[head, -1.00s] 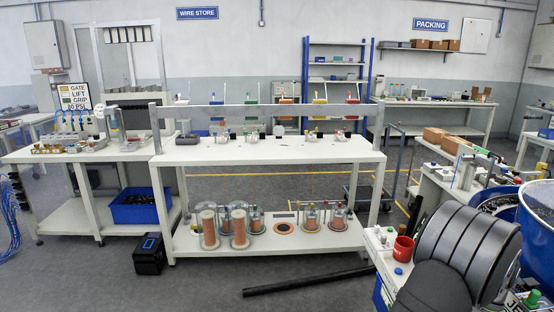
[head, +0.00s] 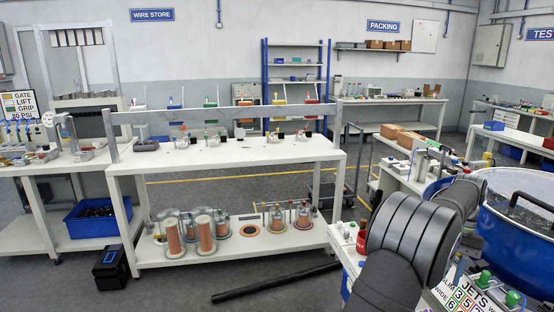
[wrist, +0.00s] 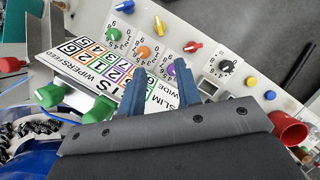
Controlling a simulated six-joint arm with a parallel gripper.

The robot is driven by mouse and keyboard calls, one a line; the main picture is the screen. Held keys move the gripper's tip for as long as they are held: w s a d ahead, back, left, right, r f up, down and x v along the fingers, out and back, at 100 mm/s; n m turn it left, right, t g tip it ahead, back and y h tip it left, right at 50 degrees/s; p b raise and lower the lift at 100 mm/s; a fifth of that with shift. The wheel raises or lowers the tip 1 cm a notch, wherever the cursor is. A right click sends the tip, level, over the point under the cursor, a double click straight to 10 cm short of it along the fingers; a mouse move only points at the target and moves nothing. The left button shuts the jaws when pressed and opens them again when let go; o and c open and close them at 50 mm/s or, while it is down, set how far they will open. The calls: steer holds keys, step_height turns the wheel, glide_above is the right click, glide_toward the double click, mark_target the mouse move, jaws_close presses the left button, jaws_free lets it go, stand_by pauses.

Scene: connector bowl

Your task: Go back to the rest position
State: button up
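My gripper (wrist: 159,68) shows in the wrist view as two blue fingers, set apart, with nothing between them. It hangs over a sloped panel with a printed board (wrist: 100,72) of coloured numbers and several coloured knobs. The head view does not clearly show the gripper; my dark ribbed arm fills its lower right. A large blue bowl (head: 515,238) with a pale inside stands just right of the arm. In the wrist view a blue rim (wrist: 35,152) with small black parts beside it is at the lower left.
The printed board (head: 481,290) and green knobs (head: 484,279) are near the bowl in the head view. A red cup (wrist: 289,130) stands on the panel's right side. A white bench (head: 230,155) with coils below stands ahead.

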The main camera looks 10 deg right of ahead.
steer(key=x, duration=1.5)
steer(key=shift+s+a+f, duration=0.1)
steer(key=shift+s+f, duration=0.05)
steer(key=shift+f, duration=0.05)
steer(key=shift+a+f, duration=0.15)
steer(key=shift+f, duration=0.2)
steer(key=n, duration=0.2)
steer(key=n+g+h, duration=0.1)
steer(key=n, duration=0.2)
steer(key=shift+a+n+h, duration=0.3)
steer(key=shift+n+h, duration=0.1)
steer(key=n, duration=0.1)
steer(key=n+h, duration=0.1)
steer(key=n, duration=0.1)
steer(key=n+h, duration=0.1)
steer(key=n, duration=0.1)
steer(key=shift+a, duration=0.35)
